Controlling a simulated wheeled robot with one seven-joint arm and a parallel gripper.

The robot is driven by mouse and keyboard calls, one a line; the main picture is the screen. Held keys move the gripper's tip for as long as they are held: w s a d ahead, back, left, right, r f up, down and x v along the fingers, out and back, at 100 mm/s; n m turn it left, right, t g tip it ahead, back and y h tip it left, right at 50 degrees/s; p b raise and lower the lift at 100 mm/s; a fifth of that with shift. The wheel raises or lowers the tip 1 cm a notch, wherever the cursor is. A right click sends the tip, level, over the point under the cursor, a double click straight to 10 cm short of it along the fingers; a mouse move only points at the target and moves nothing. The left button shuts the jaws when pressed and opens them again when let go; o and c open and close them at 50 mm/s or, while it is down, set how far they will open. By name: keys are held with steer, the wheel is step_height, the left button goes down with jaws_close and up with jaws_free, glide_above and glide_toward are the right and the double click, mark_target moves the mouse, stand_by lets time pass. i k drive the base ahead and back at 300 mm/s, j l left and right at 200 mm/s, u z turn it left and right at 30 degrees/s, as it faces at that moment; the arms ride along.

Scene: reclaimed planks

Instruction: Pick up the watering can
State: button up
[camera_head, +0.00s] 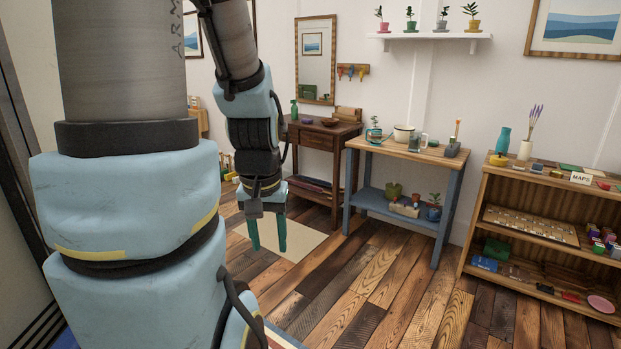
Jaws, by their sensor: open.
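My gripper (268,246) hangs fingers-down in front of the wooden desk, its two green fingers apart with nothing between them. It is well to the left of the blue-legged table (398,152) and not touching it. I cannot clearly make out the watering can. On that table's top stand a small teal vessel (374,133), a pale pot (403,134) and a grey-green vessel (418,142), partly overlapping. On its lower shelf is a green vessel (393,191). These are too small to tell which, if any, is the can.
A dark wooden desk (322,133) stands behind my gripper. A wooden shelf unit (546,182) with many small items stands at the right. A pale rug (285,240) lies below. The plank floor (370,290) in front of the table is clear.

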mark_target(375, 134)
steer(key=i+j, duration=0.1)
steer(key=i, duration=1.1)
steer(key=i+j, duration=0.1)
steer(key=i, duration=1.15)
steer(key=i+j+z, duration=0.1)
steer(key=i+z, duration=0.2)
steer(key=i, duration=0.2)
steer(key=i+j+z, duration=0.3)
steer(key=i, duration=0.25)
steer(key=i+j+z, duration=0.3)
steer(key=i, duration=0.15)
